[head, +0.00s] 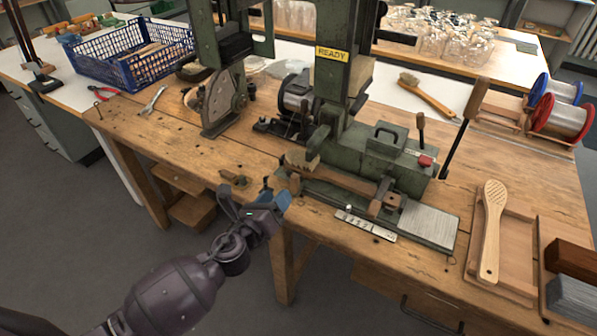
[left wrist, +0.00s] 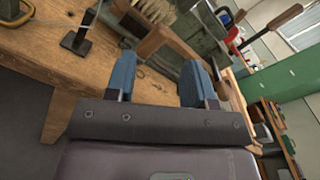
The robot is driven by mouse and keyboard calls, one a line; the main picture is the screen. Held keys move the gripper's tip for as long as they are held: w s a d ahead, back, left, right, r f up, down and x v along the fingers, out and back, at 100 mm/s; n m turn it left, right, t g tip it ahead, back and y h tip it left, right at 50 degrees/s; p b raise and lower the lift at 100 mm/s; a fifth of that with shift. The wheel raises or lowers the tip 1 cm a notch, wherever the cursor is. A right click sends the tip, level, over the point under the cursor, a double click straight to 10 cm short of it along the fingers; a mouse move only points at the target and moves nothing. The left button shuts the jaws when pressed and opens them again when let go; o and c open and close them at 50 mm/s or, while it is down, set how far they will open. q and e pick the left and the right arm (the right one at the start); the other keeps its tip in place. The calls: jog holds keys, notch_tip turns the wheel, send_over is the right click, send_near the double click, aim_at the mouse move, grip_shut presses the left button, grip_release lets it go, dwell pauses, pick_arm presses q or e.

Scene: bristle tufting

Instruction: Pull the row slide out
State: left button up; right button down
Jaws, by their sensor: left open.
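The green tufting machine (head: 370,165) stands on the wooden bench with a yellow READY sign. Along the front of its bed runs a wooden bar (head: 340,178), with a bare metal plate (head: 430,222) at the right end and a numbered scale (head: 366,223) in front. I cannot tell for sure which part is the row slide. My left gripper (head: 272,194) has blue fingers and is open at the bench's front edge, by the left end of the bed. In the left wrist view nothing is gripped between its fingers (left wrist: 160,75); a wooden piece (left wrist: 155,42) shows just beyond them. My right gripper is not in view.
A small wooden and metal piece (head: 234,178) is at the bench's front edge, left of my gripper. A brush body (head: 493,215) lies in a wooden tray (head: 520,262) at right. A lever (head: 465,125) rises at the machine's right. The floor in front is clear.

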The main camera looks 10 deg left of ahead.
aim_at(293, 179)
pick_arm(q)
jog(key=w+d+m, duration=0.1)
jog(key=w+m, duration=0.1)
jog(key=w, duration=0.1)
jog(key=w+d+m, duration=0.1)
jog(key=w+m, duration=0.1)
jog(key=w, duration=0.1)
jog(key=w+d+m, duration=0.1)
jog(key=w+m, duration=0.1)
jog(key=w, duration=0.2)
jog(key=shift+w+d+m+b, duration=0.1)
jog(key=shift+m+b, duration=0.2)
jog(key=shift+b, duration=0.1)
jog(key=shift+c, duration=0.5)
jog(key=shift+d, duration=0.1)
grip_shut()
